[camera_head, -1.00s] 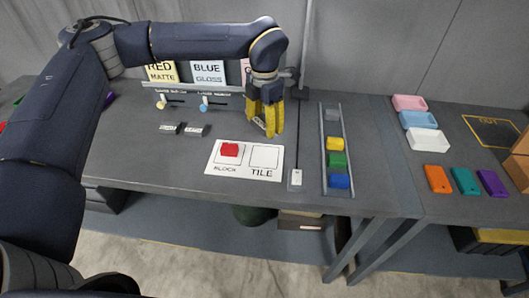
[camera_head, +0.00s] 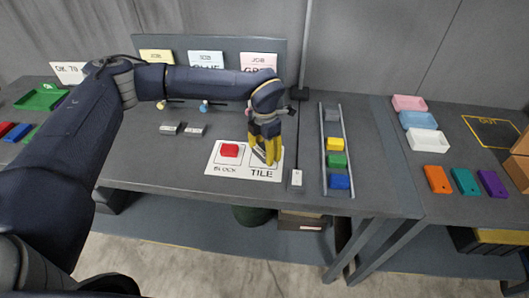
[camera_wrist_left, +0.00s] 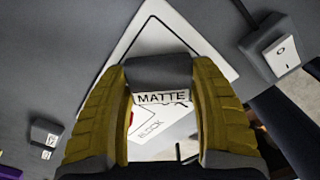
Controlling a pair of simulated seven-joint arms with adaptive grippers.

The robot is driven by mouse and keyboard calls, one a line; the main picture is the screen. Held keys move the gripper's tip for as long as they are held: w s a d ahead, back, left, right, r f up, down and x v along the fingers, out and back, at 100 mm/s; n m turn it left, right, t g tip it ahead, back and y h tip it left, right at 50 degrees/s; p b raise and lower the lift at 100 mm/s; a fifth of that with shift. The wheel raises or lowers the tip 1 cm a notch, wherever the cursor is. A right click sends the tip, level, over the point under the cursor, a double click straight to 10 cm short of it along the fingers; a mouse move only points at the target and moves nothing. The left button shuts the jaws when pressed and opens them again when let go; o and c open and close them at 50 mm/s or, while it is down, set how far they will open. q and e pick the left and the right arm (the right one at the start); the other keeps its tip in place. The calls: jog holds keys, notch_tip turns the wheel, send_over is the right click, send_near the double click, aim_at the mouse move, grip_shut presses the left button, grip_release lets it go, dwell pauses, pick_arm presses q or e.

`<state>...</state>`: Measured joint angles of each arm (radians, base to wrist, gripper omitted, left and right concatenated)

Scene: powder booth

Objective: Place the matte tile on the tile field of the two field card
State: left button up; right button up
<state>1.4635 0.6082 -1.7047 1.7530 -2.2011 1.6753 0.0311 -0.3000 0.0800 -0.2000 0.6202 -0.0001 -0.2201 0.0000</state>
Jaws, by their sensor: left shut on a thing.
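My left gripper (camera_head: 266,150) has yellow fingers and is over the tile field at the right of the two field card (camera_head: 212,170). In the left wrist view the gripper (camera_wrist_left: 160,92) is shut on the matte tile (camera_wrist_left: 161,98), a dark piece with a white face reading MATTE. The tile is tilted in the head view and sits at or just above the card; I cannot tell whether it touches. A red block (camera_head: 230,150) lies on the block field at the left of the card. My right gripper is not in view.
A white rocker switch (camera_head: 296,178) stands just right of the card. Beyond it is a rail (camera_head: 324,165) with coloured blocks. Two grey labelled pieces (camera_head: 170,128) lie behind left. Trays (camera_head: 426,140) and coloured tags (camera_head: 437,179) are farther right.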

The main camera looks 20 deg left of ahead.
aim_at(264, 150)
pick_arm(q)
jog(key=shift+f, duration=0.4)
jog(key=shift+f, duration=0.2)
jog(key=o, duration=1.3)
jog(key=shift+c, duration=0.2)
notch_tip(264, 150, up, 12)
jog(key=shift+r, duration=0.2)
